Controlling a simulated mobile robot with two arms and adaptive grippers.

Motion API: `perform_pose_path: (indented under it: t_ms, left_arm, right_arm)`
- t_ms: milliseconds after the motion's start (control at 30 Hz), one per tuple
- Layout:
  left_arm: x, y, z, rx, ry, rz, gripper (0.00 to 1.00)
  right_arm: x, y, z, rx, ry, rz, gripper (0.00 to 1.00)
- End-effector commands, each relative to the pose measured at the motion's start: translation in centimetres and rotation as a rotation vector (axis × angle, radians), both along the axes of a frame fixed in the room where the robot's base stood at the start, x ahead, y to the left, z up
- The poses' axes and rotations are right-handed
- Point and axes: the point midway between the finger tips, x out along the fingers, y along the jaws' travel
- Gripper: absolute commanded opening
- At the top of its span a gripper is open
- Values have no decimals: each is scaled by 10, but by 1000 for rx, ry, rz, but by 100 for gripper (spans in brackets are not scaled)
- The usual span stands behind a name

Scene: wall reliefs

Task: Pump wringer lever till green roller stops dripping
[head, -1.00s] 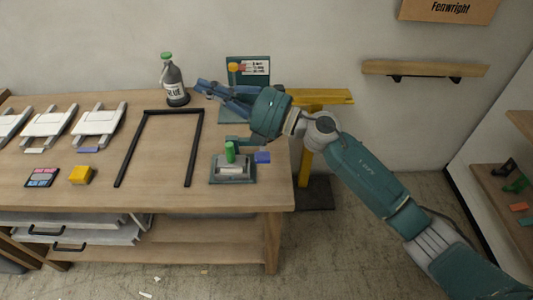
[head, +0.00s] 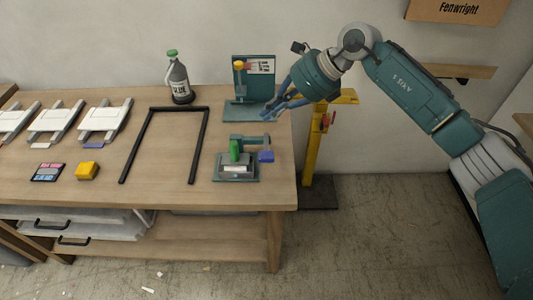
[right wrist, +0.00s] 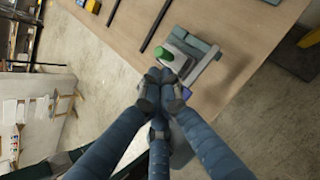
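The wringer (head: 236,172) is a small teal and grey device near the table's front right edge. Its green roller (head: 235,149) stands on it, with a teal arm over the base and a blue piece (head: 266,156), possibly the lever's end, on the right. I cannot make out any drips. The wringer also shows in the right wrist view (right wrist: 204,52), with the green roller (right wrist: 164,53). My right gripper (head: 270,113) hovers behind and right of the wringer, apart from it. In the right wrist view its fingertips (right wrist: 161,76) are together, with nothing visible between them. My left gripper is out of view.
A teal stand (head: 252,75) with a yellow knob and a card is behind the wringer. A yellow post (head: 313,150) stands right of the table.

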Motion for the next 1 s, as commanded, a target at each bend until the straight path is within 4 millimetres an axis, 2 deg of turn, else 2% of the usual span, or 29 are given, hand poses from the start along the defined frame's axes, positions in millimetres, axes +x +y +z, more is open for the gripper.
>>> perform_pose_path:
  t_ms: [167,567,633,800,1000]
  left_arm:
    - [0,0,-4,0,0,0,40]
    - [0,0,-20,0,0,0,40]
    - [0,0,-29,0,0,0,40]
    - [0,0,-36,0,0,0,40]
    - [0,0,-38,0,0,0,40]
  right_arm:
    - [-2,0,-9,1,1,0,0]
    - [-17,1,-62,3,3,0,0]
    - [-19,0,-72,2,1,0,0]
    - [-22,0,-82,3,0,-1,0]
    - [-23,1,-85,3,0,-1,0]
